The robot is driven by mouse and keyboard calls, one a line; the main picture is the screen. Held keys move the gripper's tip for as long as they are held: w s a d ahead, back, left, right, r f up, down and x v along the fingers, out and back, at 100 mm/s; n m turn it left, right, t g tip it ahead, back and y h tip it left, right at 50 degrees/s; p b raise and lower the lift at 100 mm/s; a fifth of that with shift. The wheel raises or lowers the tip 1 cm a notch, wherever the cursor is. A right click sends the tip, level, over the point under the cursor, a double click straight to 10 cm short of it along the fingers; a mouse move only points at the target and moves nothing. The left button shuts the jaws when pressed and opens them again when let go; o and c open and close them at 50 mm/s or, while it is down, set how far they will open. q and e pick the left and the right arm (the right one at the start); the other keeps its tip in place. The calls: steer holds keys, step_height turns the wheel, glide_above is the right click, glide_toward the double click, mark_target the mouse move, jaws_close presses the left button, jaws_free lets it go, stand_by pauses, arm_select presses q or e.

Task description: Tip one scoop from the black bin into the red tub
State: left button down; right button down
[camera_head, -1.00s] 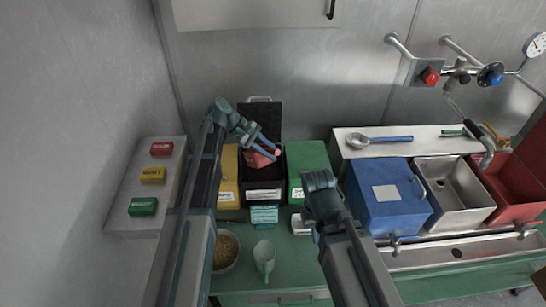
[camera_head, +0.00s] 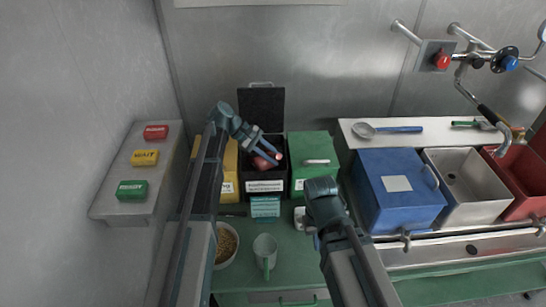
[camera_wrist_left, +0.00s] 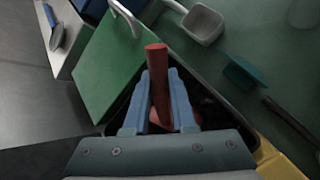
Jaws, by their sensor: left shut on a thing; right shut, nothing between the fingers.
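The black bin (camera_head: 250,178) stands between the yellow and green bins with its lid raised. My left gripper (camera_head: 273,157) reaches down into its opening and is shut on a red scoop (camera_head: 263,162). In the left wrist view the scoop's red handle (camera_wrist_left: 158,62) stands between the blue fingers; its lower part is dark and partly hidden, so I cannot tell whether it holds anything. A red tub (camera_head: 522,178) is at the far right, partly cut off by the picture edge. My right gripper (camera_head: 316,241) is low over the counter, mostly hidden by its arm, shut and empty.
A closed green bin (camera_head: 312,150), a blue box (camera_head: 398,205) and a steel basin (camera_head: 470,185) lie between the black bin and the red tub. A faucet (camera_head: 490,115) overhangs the tub.

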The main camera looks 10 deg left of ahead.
arm_select(q)
step_height(320, 180, down, 2)
steer(key=shift+w+b, duration=0.1)
steer(key=shift+b, duration=0.6)
steer(key=shift+w+a, duration=0.1)
steer(key=shift+w, duration=0.15)
steer(key=shift+w+a+r, duration=0.1)
steer(key=shift+w, duration=0.6)
steer(key=r+p, duration=0.1)
steer(key=s+r+p, duration=0.1)
steer(key=p, duration=0.1)
steer(key=shift+d+r, duration=0.15)
steer(key=shift+d, duration=0.05)
steer(key=r+p, duration=0.2)
steer(key=s+r+p, duration=0.1)
steer(key=p, duration=0.1)
steer(key=shift+d+r+t+y, duration=0.25)
steer(key=shift+d+t+y, duration=0.1)
steer(key=shift+t+y, duration=0.05)
steer(key=shift+s+d+r+m+y+p, duration=0.15)
steer(key=shift+s+d+m+y+p, duration=0.15)
steer(key=shift+s+p, duration=0.15)
steer(key=s+d+r+m+t+y+p, duration=0.1)
steer(key=s+d+r+t+y+p, duration=0.2)
steer(key=s+r+p, duration=0.2)
steer(key=shift+s+m+t+p, duration=0.3)
steer(key=shift+s+p, duration=0.65)
steer(key=shift+s, duration=0.45)
